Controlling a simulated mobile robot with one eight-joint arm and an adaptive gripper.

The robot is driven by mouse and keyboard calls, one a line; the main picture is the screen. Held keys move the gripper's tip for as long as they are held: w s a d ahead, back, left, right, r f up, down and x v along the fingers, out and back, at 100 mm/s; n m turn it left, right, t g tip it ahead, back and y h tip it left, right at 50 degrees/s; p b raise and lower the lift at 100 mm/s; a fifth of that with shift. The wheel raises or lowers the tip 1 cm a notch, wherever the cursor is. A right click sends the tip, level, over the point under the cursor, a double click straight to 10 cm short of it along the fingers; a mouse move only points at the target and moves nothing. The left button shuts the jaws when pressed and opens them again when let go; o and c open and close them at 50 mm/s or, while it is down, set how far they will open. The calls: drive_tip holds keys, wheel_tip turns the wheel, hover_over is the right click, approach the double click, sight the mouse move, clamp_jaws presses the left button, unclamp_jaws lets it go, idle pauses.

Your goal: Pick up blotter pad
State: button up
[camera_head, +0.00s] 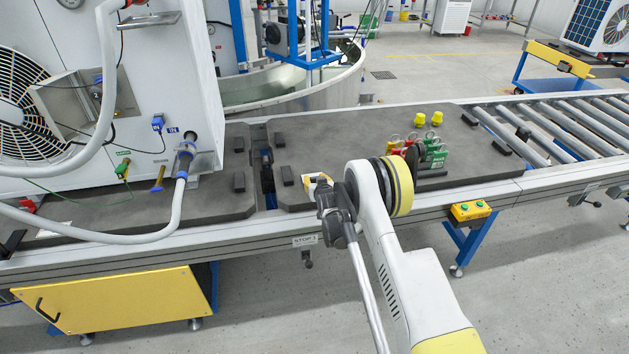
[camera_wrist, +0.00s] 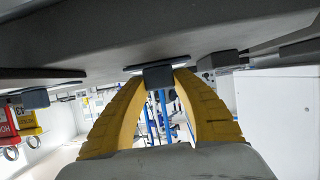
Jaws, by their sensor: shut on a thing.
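My gripper (camera_head: 318,182) is low over the front edge of the dark grey board (camera_head: 330,140) on the conveyor. In the wrist view, which looks upside down, its two yellow fingers are shut on a small dark block with a thin pale layer on its board side, which I take to be the blotter pad (camera_wrist: 158,76). The pale layer is close to the board surface; I cannot tell whether it touches. In the head view my gripper and wrist hide most of the pad.
Red and green tagged locks (camera_head: 433,155) stand right of my wrist, with two yellow caps (camera_head: 420,119) behind them. A white fan unit (camera_head: 110,80) with hoses stands at the left. Empty rollers (camera_head: 560,120) run to the right. Small dark blocks (camera_head: 502,147) sit on the board.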

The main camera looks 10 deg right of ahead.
wheel_tip(320, 180, up, 4)
drive_tip(key=shift+r+p, duration=0.1)
drive_tip(key=shift+p, duration=1)
drive_tip(key=s+d+r+p, duration=0.4)
drive_tip(key=s+d+r, duration=0.2)
drive_tip(key=d, duration=0.3)
drive_tip(key=shift+s+d+r, duration=0.25)
drive_tip(key=shift+r, duration=0.05)
